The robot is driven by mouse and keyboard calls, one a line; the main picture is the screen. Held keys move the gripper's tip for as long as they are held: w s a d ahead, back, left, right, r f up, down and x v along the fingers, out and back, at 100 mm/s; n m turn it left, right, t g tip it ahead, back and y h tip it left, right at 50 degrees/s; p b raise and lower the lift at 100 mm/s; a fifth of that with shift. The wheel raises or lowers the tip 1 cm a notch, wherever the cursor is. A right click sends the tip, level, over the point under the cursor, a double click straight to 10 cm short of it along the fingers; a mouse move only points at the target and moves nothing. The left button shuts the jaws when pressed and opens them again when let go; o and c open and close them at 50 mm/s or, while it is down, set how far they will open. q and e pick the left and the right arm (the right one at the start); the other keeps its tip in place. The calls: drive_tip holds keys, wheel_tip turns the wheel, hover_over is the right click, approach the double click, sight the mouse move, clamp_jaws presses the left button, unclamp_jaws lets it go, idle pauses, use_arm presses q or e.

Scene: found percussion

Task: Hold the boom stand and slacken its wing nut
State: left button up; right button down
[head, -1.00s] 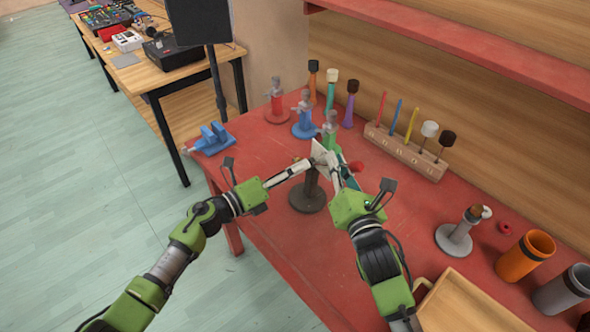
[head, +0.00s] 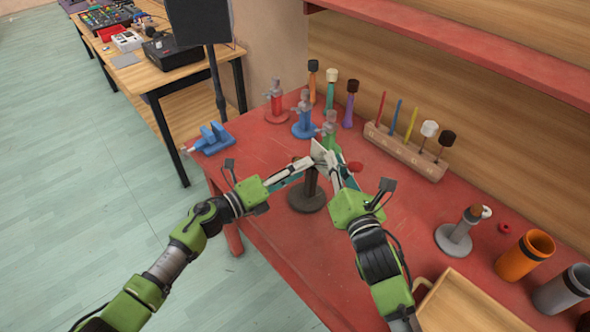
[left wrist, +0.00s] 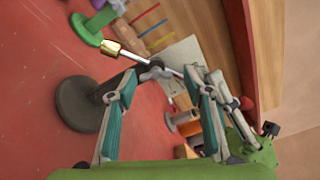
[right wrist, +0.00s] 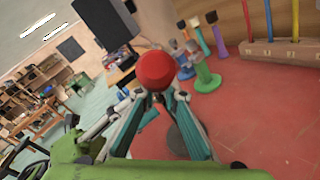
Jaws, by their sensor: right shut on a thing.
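The boom stand has a dark round base (head: 307,197) and a short upright post near the table's left edge. In the left wrist view its base (left wrist: 84,103), a thin rod with a brass-coloured end (left wrist: 111,47) and a silver wing nut (left wrist: 156,73) show. My left gripper (head: 310,163) is open, its fingertips on either side of the wing nut; contact is unclear.
Red, blue and green small stands (head: 303,118) and several coloured-handled mallets stand behind. A wooden rack (head: 405,152) holds sticks. A grey stand (head: 458,237), orange cup (head: 525,255) and wooden tray (head: 470,305) are at right. A blue vise-like object (head: 210,139) sits at the left corner.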

use_arm(q)
drive_tip(key=shift+w+a, duration=0.1)
drive_tip(key=shift+a, duration=0.1)
use_arm(e)
drive_tip(key=shift+d+f, duration=0.1)
drive_tip(key=shift+f, duration=0.25)
use_arm(q)
drive_tip(key=v, duration=1.2)
drive_tip(key=shift+d, duration=0.1)
use_arm(e)
drive_tip(key=c, duration=2)
unclamp_jaws()
drive_tip(key=shift+c, duration=0.2)
drive_tip(key=shift+w+r, duration=0.1)
drive_tip(key=shift+r, duration=0.1)
